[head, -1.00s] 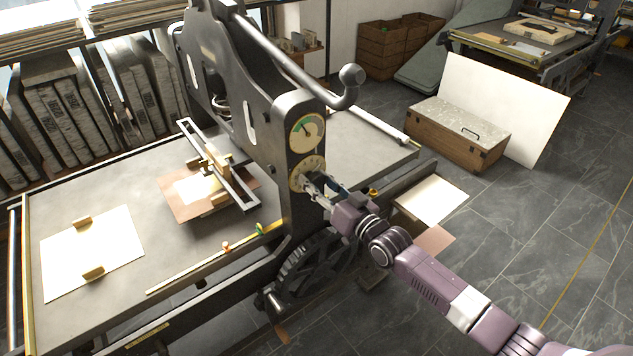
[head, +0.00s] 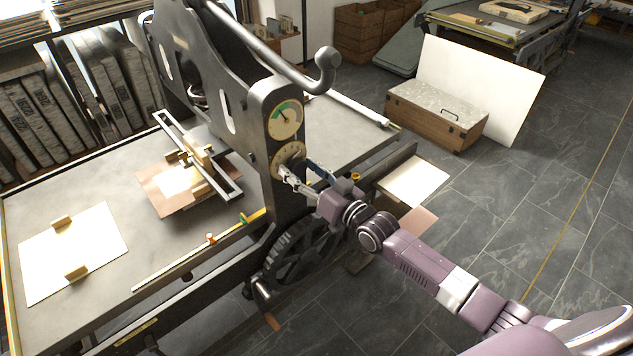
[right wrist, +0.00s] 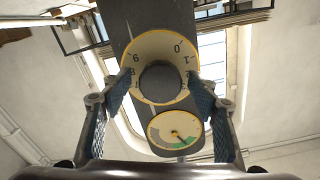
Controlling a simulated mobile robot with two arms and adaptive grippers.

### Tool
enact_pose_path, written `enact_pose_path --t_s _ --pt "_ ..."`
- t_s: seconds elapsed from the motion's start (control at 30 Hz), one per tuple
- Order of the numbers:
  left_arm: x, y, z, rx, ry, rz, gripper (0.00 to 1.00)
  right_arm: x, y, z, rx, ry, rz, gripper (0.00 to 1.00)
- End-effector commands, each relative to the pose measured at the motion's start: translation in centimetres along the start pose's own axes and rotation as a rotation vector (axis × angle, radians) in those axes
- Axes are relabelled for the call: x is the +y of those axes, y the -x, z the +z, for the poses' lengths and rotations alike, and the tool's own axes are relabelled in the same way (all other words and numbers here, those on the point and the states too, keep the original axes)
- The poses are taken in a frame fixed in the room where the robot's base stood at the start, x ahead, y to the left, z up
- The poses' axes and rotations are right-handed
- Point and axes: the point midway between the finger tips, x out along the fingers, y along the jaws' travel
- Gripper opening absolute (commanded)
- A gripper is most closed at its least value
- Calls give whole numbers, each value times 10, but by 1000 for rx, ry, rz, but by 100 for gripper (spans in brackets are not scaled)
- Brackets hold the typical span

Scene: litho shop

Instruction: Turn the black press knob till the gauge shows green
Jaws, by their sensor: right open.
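The black press knob (right wrist: 159,84) sits at the centre of a round cream number dial (head: 280,160) on the press's dark upright. The gauge (head: 287,118) is above that dial in the head view, with a green arc at its upper left; in the right wrist view the gauge (right wrist: 164,133) appears below the knob. Its needle points toward the green side, but it is too small to tell exactly where it stands. My right gripper (head: 300,169) is open, its blue-padded fingers on either side of the knob, apparently apart from it. My left gripper is out of view.
The press bed (head: 60,188) holds a white sheet (head: 75,250) and a framed piece. A long ball-ended lever (head: 326,62) reaches over the gauge. A spoked wheel (head: 300,255) is below my right gripper. A wooden chest (head: 437,112) stands on the floor behind.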

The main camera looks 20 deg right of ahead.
Motion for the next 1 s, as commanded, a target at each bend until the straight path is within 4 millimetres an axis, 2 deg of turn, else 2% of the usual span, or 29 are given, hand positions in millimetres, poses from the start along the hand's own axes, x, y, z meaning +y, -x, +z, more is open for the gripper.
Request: enact_pose_path --t_s 0.3,0.5,0.7,1.0 --pt "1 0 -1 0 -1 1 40 0 58 2 -4 0 0 55" --pt "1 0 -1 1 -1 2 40 0 89 2 -5 0 0 55" --pt "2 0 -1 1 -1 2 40 0 105 1 -3 0 0 55" --pt "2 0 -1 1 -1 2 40 0 109 0 -1 0 0 55"
